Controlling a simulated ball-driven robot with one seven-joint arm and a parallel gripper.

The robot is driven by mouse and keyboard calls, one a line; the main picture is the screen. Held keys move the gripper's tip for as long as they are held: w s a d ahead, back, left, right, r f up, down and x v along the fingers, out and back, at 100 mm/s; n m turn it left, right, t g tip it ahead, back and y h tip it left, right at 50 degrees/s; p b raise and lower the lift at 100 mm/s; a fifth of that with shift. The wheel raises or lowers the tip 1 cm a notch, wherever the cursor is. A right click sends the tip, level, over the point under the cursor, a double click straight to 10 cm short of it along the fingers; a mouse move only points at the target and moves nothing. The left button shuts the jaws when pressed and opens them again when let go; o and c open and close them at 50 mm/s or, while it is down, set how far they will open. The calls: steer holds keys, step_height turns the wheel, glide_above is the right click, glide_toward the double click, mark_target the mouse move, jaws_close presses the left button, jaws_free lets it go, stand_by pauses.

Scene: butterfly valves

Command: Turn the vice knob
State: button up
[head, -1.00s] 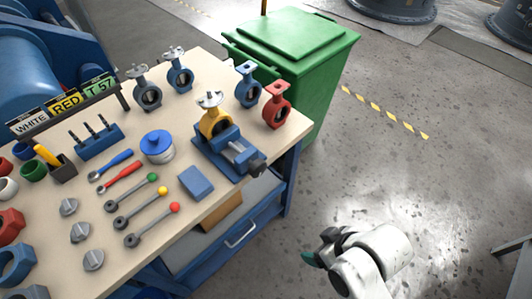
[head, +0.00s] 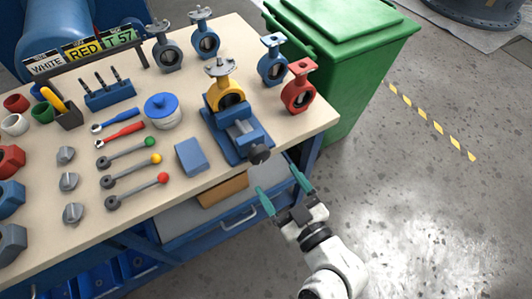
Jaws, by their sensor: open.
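The blue vice (head: 237,131) stands near the front right of the workbench and has a yellow butterfly valve (head: 228,97) in it. The vice's dark knob (head: 259,154) sticks out at the bench's front edge, toward my arm. My gripper (head: 279,190) is open and empty, its two green fingers spread. In the picture it is just below and slightly right of the knob, beyond the bench edge and apart from it.
Red (head: 299,90) and blue (head: 272,60) valves stand right of the vice. A blue block (head: 190,157) lies left of it. The floor (head: 430,210) on the right is clear.

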mark_target(262, 160)
steer(key=p+x, duration=0.2)
steer(key=x, duration=0.5)
steer(key=shift+w+r, duration=0.1)
steer(key=shift+r, duration=0.05)
steer(key=shift+p+x, duration=0.3)
steer(key=shift+x, duration=0.45)
steer(key=shift+a, duration=0.1)
steer(key=c, duration=1)
steer(key=shift+m, duration=0.8)
steer(key=shift+f, duration=0.2)
steer(key=o, duration=1)
